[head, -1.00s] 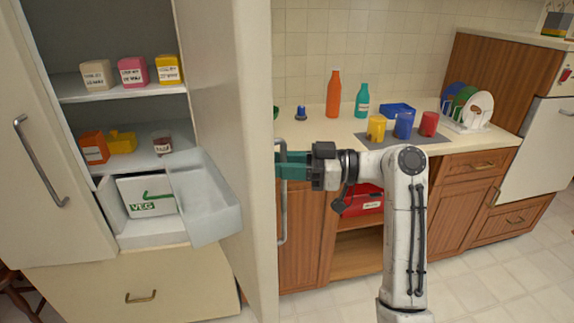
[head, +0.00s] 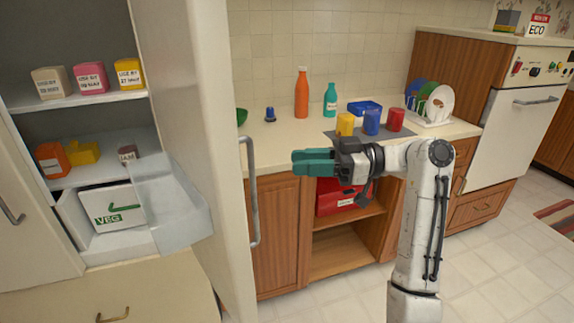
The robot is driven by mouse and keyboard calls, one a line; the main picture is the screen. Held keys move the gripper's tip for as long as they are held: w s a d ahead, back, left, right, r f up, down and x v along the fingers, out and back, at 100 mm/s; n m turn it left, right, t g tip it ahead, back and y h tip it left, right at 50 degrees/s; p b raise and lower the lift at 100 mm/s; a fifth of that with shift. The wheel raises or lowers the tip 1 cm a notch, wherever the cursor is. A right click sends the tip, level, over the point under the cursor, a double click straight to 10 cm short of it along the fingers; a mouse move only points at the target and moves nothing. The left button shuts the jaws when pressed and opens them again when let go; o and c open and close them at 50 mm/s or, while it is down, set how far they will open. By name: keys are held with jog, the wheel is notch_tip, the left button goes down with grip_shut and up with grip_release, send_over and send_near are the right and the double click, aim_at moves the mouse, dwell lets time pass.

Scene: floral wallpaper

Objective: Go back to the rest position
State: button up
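My gripper (head: 296,162) with its teal fingers points left in the head view, in front of the counter. It is to the right of the open fridge door's handle (head: 252,192) and apart from it. Nothing shows between the fingers. The two fingers overlap in this view, so I cannot tell how wide they stand. My white arm is bent at the elbow, to the right of the gripper.
The fridge door (head: 190,130) stands open, with boxes on the shelves and a clear drawer (head: 175,205) pulled out. The counter (head: 290,130) holds bottles, cups and a dish rack (head: 432,122). A red box (head: 335,200) sits on the shelf below.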

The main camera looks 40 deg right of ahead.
jog(key=shift+s+d, duration=0.1)
jog(key=shift+d, duration=0.1)
jog(key=shift+f, duration=0.1)
dwell(0.4)
jog(key=s+a+f+m+g+h, duration=0.2)
jog(key=s+a+f+m+h, duration=0.1)
jog(key=f, duration=0.7)
jog(key=s+a+f+m+g+h, duration=0.1)
jog(key=s+a+f+m+h, duration=0.2)
jog(key=f, duration=0.6)
jog(key=s+a+f+m+g+h, duration=0.2)
jog(key=s+a+f, duration=0.15)
jog(key=f, duration=0.65)
jog(key=s+f+m+g+h+p, duration=0.1)
jog(key=s+f+g+h, duration=0.4)
jog(key=s, duration=1.3)
notch_tip(320, 180, down, 3)
jog(key=shift+s+m+h, duration=0.2)
jog(key=shift+m+h, duration=0.5)
jog(key=shift+m, duration=0.2)
